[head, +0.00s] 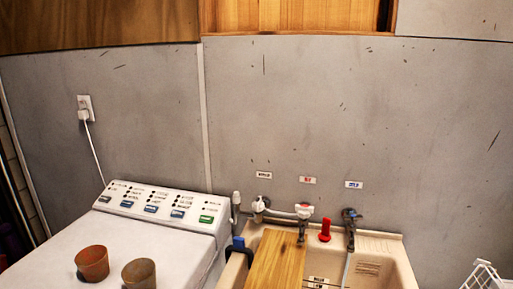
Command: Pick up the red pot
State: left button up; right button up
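A reddish-brown pot (92,265) stands upright on top of the white washing machine (165,247), near the lower left of the head view. A second, duller brown pot (139,275) stands just right of it, and its base is cut off by the bottom edge of the picture. The two pots are close together with a small gap between them. Neither of my grippers is in view.
Right of the machine is a beige sink (388,245) with a wooden board (278,262) across its left part. Taps (350,215) and a small red object (325,230) are at its back. A white wire rack (485,275) is at lower right. The machine's top behind the pots is clear.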

aim_at(92, 261)
jog(key=j, duration=0.65)
jog(key=k+j+z, duration=0.1)
jog(key=j, duration=0.5)
jog(key=k+j, duration=0.15)
jog(key=j, duration=0.5)
